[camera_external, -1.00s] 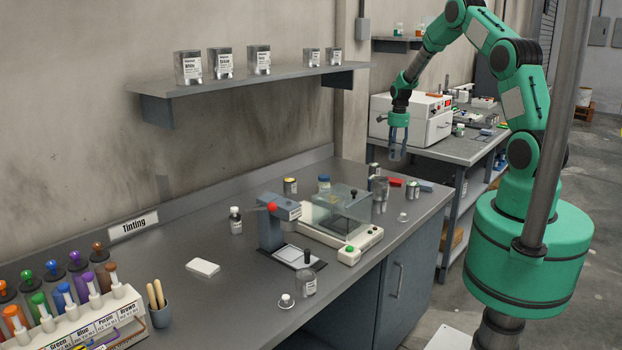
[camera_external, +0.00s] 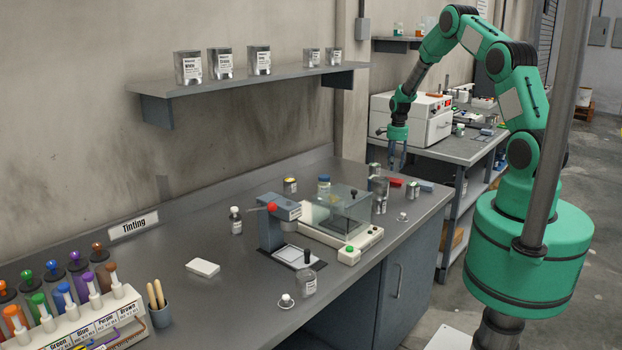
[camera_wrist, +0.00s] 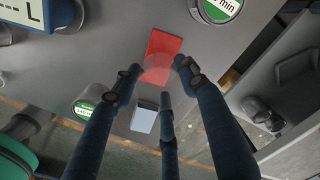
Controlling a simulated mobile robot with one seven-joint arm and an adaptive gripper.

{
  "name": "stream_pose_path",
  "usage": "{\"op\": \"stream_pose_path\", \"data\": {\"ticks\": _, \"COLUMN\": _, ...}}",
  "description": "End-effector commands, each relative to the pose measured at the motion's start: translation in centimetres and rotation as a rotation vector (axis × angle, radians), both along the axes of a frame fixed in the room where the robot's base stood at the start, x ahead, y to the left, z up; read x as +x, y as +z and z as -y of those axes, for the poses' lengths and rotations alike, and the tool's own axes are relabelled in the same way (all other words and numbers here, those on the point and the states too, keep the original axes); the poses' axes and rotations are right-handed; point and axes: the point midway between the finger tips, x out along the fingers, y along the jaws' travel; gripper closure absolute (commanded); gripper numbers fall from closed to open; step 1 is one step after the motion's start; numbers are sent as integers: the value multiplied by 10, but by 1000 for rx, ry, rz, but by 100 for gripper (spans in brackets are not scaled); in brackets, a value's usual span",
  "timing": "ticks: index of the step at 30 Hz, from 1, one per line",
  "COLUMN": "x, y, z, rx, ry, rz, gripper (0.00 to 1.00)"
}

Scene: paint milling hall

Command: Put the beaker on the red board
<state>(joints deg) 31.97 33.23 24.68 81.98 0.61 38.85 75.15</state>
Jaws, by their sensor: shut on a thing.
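My gripper (camera_external: 396,163) is above the far right end of the near bench. In the wrist view its fingers (camera_wrist: 158,74) are closed around a clear, faint thing, which I take to be the beaker (camera_wrist: 152,78). Its outline is hard to make out, and I cannot pick it out in the external view. The red board (camera_wrist: 163,50) lies flat on the bench, just beyond the fingertips, and the beaker overlaps its near part in the picture. The board also shows as a small red patch (camera_external: 396,182) below the gripper. I cannot tell whether the beaker touches it.
Green-labelled cans (camera_wrist: 219,9) (camera_wrist: 88,104) stand on either side of the fingers. A pale blue-white block (camera_wrist: 143,116) lies near the bench edge. A balance with a clear cover (camera_external: 340,222) stands left of the board. The bench's left middle has free room.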

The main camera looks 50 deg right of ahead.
Motion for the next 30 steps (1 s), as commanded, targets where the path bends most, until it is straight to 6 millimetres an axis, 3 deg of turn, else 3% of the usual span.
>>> {"op": "stream_pose_path", "data": {"ticks": 12, "x": 0, "y": -35, "z": 0, "rx": 0, "ry": 0, "rz": -1, "gripper": 77}}
{"op": "stream_pose_path", "data": {"ticks": 26, "x": 0, "y": -40, "z": 0, "rx": 0, "ry": 0, "rz": 0, "gripper": 77}}
{"op": "stream_pose_path", "data": {"ticks": 27, "x": 0, "y": -41, "z": 0, "rx": 0, "ry": 0, "rz": 0, "gripper": 55}}
{"op": "stream_pose_path", "data": {"ticks": 30, "x": 0, "y": -40, "z": 0, "rx": 0, "ry": 0, "rz": 0, "gripper": 38}}
